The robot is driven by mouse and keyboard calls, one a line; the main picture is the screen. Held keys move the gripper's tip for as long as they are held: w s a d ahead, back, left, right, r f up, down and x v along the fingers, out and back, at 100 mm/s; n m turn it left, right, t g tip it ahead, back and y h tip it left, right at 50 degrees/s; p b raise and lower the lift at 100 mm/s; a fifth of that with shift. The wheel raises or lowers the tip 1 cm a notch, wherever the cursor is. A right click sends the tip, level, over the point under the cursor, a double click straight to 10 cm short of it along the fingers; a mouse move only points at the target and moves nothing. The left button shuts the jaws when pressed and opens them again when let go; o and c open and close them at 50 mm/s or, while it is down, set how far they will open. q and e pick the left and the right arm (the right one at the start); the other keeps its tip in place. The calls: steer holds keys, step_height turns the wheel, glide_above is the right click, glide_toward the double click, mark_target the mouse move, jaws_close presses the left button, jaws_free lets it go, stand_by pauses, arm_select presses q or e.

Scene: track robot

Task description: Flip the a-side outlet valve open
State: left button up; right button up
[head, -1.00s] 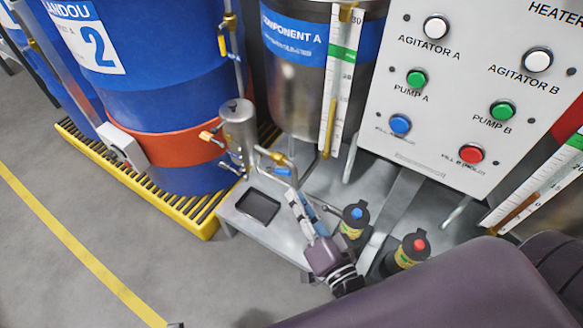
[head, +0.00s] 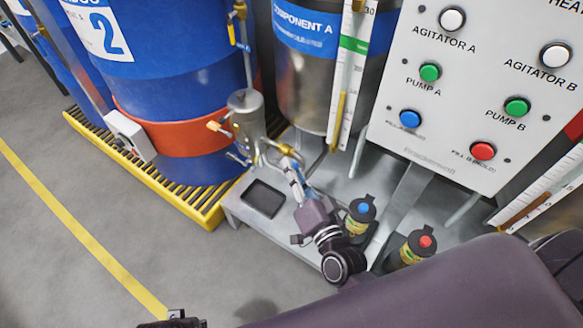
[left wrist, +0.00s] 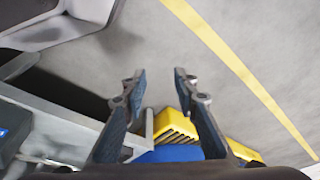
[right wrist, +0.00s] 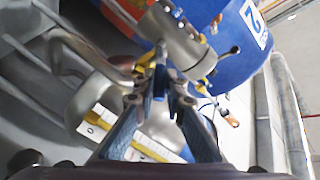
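The a-side outlet valve sits on the brass and steel pipe below a small steel canister (head: 246,118). My right gripper (head: 286,164) reaches up to this pipe and hides most of the valve in the head view. In the right wrist view, a blue lever (right wrist: 160,83) shows between the close-set fingertips of my right gripper (right wrist: 164,78); I cannot tell whether they grip it. The steel canister (right wrist: 178,40) is just beyond. My left gripper (left wrist: 160,76) is open and empty over the floor; only part of it shows at the bottom of the head view.
A blue drum (head: 170,75) stands on a yellow spill pallet (head: 205,213) at left. Bottles with a blue cap (head: 361,208) and a red cap (head: 420,245) stand right of my right gripper. The button panel (head: 460,110) is behind. Floor at left is free.

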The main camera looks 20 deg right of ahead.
jaws_close()
arm_select(q)
steer(key=shift+f, duration=0.1)
